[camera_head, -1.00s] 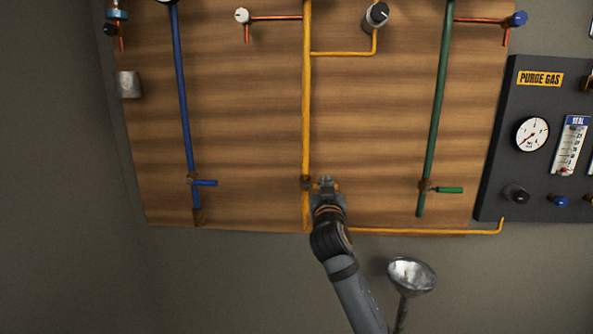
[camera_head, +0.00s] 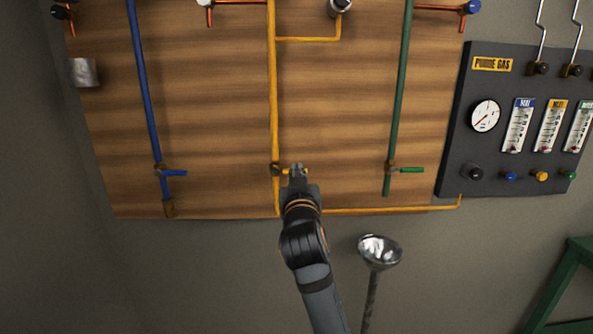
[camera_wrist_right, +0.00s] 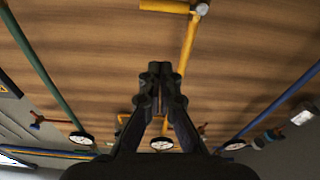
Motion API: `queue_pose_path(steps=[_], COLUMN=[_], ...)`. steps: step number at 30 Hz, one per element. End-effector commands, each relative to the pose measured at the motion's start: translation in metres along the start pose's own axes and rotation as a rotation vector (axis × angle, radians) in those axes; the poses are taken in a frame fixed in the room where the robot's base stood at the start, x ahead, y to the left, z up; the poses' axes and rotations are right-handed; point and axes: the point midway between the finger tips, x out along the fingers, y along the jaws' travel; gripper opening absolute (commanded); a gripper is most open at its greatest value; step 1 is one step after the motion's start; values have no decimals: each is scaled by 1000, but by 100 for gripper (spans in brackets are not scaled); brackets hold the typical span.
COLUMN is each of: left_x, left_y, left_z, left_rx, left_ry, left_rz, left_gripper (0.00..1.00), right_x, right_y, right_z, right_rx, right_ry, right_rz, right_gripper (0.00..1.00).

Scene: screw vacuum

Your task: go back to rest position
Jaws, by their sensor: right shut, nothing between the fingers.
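My right gripper (camera_head: 297,170) is at the lower middle of the wooden board, in front of the yellow pipe's valve (camera_head: 277,169) in the head view. In the right wrist view my right gripper (camera_wrist_right: 160,70) is shut and empty. Its fingertips show against bare wood, apart from the yellow pipe (camera_wrist_right: 188,45) and the yellow valve handle (camera_wrist_right: 165,6). In the head view I cannot tell the exact gap between the fingertips and the valve. My left gripper is not in view.
The wooden board (camera_head: 225,110) carries a blue pipe (camera_head: 144,80) and a green pipe (camera_head: 401,90) with valves. A metal funnel (camera_head: 379,251) stands right of my arm. A dark purge gas panel (camera_head: 460,125) is at right, a green frame (camera_head: 560,285) lower right.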

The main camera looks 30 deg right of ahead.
Motion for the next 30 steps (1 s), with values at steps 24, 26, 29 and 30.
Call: queue_pose_path(steps=[24, 26, 29, 30], left_x=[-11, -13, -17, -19], left_y=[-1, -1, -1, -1], left_z=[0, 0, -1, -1], left_rx=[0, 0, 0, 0], left_ry=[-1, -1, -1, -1], left_rz=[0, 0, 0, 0], left_gripper=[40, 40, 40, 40], right_x=[34, 32, 18, 8], right_y=[-62, -74, -88, -92], right_z=[157, 210, 297, 332], right_rx=[-166, -204, -255, -271], right_ry=[-252, -329, -454, -505], right_rz=[-154, -200, -272, -299], right_gripper=[0, 0, 0, 0])
